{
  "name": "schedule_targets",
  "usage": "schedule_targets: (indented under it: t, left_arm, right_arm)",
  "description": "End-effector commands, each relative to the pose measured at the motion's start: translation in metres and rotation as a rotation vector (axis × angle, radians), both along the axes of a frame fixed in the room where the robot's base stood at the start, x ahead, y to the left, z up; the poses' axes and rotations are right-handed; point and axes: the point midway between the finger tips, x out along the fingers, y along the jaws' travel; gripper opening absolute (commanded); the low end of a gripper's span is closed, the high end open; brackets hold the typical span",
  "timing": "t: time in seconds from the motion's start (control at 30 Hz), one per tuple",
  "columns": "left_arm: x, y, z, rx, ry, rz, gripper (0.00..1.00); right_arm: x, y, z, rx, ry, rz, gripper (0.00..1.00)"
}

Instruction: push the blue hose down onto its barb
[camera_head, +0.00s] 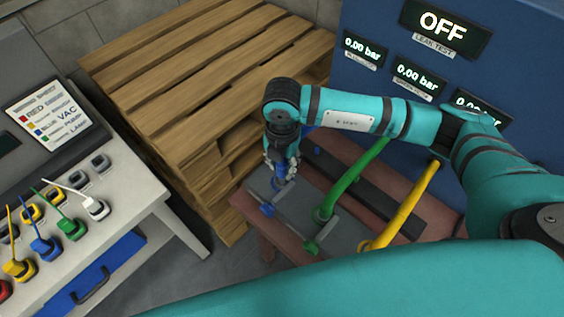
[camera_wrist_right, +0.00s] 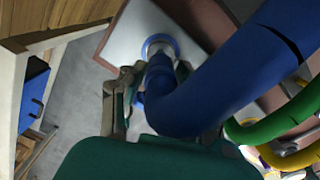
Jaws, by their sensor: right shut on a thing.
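In the right wrist view the fingers (camera_wrist_right: 155,78) stand on both sides of the blue hose (camera_wrist_right: 225,85), which bends away to the upper right. The hose end lines up with a round blue-ringed fitting (camera_wrist_right: 160,42) on the pale block face. How far it sits over the barb is hidden. My left gripper is not in view.
A green hose (camera_head: 347,183) and a yellow hose (camera_head: 408,208) rise from the same block. A blue knob (camera_head: 267,210) and a green knob (camera_head: 310,248) stick out in front. The blue test cabinet (camera_head: 370,83) stands behind; wooden pallets (camera_head: 190,75) and a switch bench (camera_head: 130,205) are left.

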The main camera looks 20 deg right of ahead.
Motion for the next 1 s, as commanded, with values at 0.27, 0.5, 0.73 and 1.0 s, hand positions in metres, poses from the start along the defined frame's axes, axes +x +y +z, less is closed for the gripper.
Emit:
schedule_targets:
  t: [0.27,0.5,0.73,1.0]
  left_arm:
    - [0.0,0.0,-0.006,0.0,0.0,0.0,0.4]
    - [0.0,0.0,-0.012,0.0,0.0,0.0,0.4]
    - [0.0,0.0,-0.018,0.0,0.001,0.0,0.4]
    - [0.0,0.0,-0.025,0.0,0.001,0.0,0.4]
  right_arm:
    - [0.0,0.0,-0.006,0.001,-0.001,0.0,0.0]
    - [0.0,0.0,-0.013,0.001,-0.001,0.0,0.0]
    - [0.0,0.0,-0.02,0.001,-0.001,0.0,0.0]
    - [0.0,0.0,-0.029,0.001,-0.001,0.0,0.0]
